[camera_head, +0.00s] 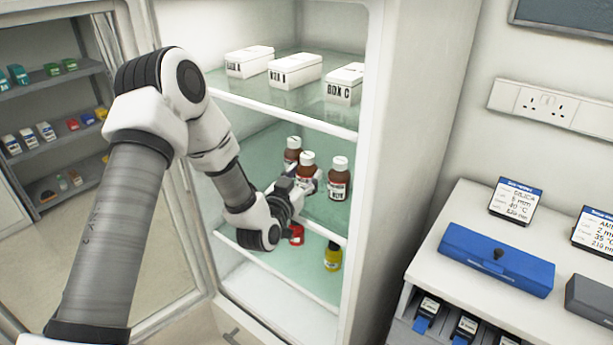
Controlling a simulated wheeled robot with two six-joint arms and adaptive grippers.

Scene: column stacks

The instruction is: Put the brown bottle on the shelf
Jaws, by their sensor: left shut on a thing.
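Brown bottles with white caps and white labels stand in the open fridge, at its middle glass shelf (262,150). One is at the back left (292,155), one is to the right (339,182), and one is in the middle (306,166). My left gripper (307,184) reaches in from the left at the front of this middle brown bottle and is shut on it. The fingers hide its lower part, so I cannot tell whether its base touches the shelf. My right gripper is out of view.
White boxes A, B and C (294,70) stand on the upper shelf. A red container (296,236) and a yellow bottle (333,257) are on the lower shelf. The fridge wall (400,130) is close on the right. A bench with a blue case (495,260) stands beyond it.

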